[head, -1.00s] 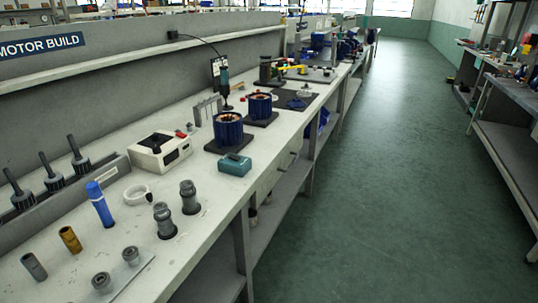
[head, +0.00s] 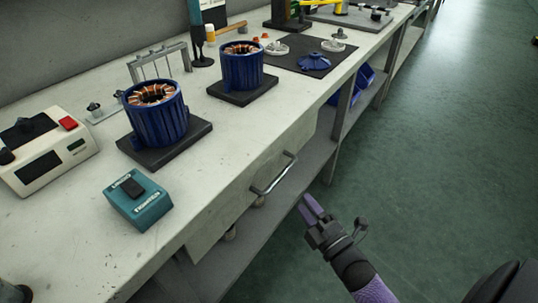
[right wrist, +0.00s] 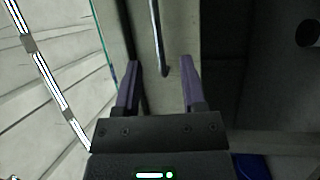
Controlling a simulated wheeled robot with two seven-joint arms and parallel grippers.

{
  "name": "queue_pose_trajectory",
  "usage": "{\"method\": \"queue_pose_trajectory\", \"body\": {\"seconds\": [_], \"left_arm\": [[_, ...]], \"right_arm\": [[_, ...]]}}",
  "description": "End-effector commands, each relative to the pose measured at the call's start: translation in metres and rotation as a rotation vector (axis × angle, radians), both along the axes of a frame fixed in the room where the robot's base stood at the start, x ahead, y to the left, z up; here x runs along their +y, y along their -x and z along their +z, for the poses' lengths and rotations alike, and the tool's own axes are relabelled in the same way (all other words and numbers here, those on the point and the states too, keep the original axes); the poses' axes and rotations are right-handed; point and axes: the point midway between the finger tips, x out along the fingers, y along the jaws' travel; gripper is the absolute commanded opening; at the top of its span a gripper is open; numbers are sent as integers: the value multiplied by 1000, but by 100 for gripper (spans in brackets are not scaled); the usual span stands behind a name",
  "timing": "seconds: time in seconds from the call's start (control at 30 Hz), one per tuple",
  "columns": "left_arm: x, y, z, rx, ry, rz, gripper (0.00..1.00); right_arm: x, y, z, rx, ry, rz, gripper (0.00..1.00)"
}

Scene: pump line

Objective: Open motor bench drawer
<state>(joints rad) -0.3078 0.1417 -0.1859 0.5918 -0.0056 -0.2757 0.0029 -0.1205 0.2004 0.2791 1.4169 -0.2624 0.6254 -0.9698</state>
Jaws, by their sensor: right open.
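The motor bench drawer (head: 222,213) is a pale front under the bench top, with a metal bar handle (head: 274,174). It looks shut. The handle also shows in the right wrist view (right wrist: 158,40), as a bar ahead of the fingers and between their lines. My right gripper (head: 312,210) has purple fingers and is a little right of and below the handle, apart from it. In the right wrist view the right gripper (right wrist: 160,82) is open with nothing between its fingers. My left gripper is not in view.
The bench top (head: 60,240) carries two blue motor stators (head: 155,115) (head: 242,68) on black pads, a teal box (head: 138,200) and a cream device (head: 45,150). A lower shelf (head: 285,225) runs beneath the drawer. The green floor (head: 440,150) to the right is clear.

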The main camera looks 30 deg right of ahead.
Motion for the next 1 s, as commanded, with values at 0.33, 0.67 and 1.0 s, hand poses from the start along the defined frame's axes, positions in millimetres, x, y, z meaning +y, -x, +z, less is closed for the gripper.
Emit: {"method": "queue_pose_trajectory", "body": {"seconds": [0.33,0.67,1.0], "left_arm": [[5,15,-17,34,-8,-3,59],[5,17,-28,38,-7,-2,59],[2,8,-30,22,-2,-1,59]], "right_arm": [[-1,-59,10,-15,17,3,52],[-1,-99,19,-11,12,1,52],[-1,-99,20,-11,12,1,21]]}}
